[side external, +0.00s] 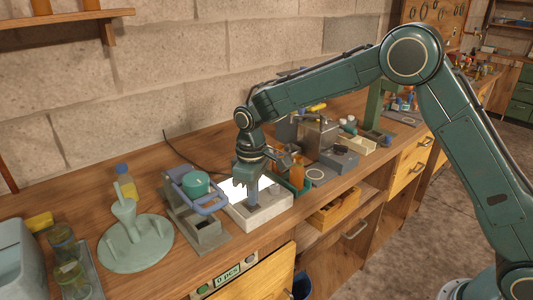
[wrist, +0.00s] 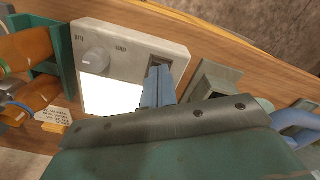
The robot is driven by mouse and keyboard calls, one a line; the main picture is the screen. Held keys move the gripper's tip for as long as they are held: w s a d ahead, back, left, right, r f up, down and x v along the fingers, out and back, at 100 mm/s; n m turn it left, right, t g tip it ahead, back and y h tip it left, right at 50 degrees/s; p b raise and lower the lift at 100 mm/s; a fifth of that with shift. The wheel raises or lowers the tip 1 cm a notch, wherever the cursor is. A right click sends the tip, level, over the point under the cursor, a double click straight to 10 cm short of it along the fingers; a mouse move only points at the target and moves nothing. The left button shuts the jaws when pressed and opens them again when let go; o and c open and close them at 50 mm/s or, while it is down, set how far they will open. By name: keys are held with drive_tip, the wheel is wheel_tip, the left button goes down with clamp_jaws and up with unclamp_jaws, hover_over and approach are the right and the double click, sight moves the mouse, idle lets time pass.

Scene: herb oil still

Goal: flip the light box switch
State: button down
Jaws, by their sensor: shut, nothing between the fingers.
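The light box (side external: 262,217) is a low pale grey box with a bright white panel, standing near the bench's front edge. In the wrist view, the light box (wrist: 135,40) shows a round knob (wrist: 95,60), small lettering and a dark rectangular switch recess (wrist: 160,62). My gripper (side external: 253,206) points down over the box's front part, its fingers shut and empty.
A grey stand with a blue handle and green pot (side external: 196,184) is left of the box. A pale green stand (side external: 135,243) is farther left. A green rack with orange bottles (side external: 295,174) is close on the box's right. A counter reading "0 pcs" (side external: 228,275) is on the bench front.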

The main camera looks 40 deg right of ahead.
drive_tip(key=shift+f, duration=0.45)
idle(0.5)
drive_tip(key=shift+r, duration=3.55)
drive_tip(key=shift+r, duration=0.1)
